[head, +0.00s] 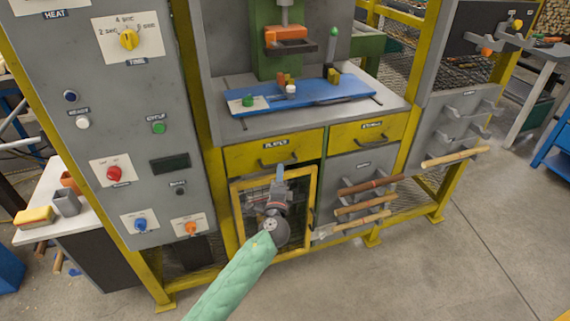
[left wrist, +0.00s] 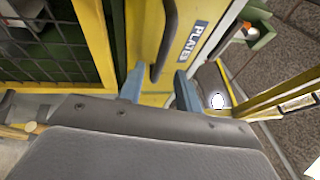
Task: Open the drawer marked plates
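The yellow drawer marked plates (head: 245,155) is in the machine's front below the worktop and looks shut. Its dark bar handle (head: 279,162) is on its face. In the left wrist view the handle (left wrist: 166,40) runs down the picture beside the PLATES label (left wrist: 191,40). My left gripper (head: 280,175) is just below the handle in the head view. In the left wrist view its two blue fingers (left wrist: 159,88) are apart, with the handle's near end between them in the picture. I cannot tell whether they touch it. My right gripper is out of view.
A second yellow drawer (head: 350,136) is to the right. A yellow-framed mesh door (head: 312,190) lies behind my gripper. Wooden rods (head: 368,186) stick out at the right. A blue plate (head: 330,93) with small parts lies on the worktop. The floor in front is clear.

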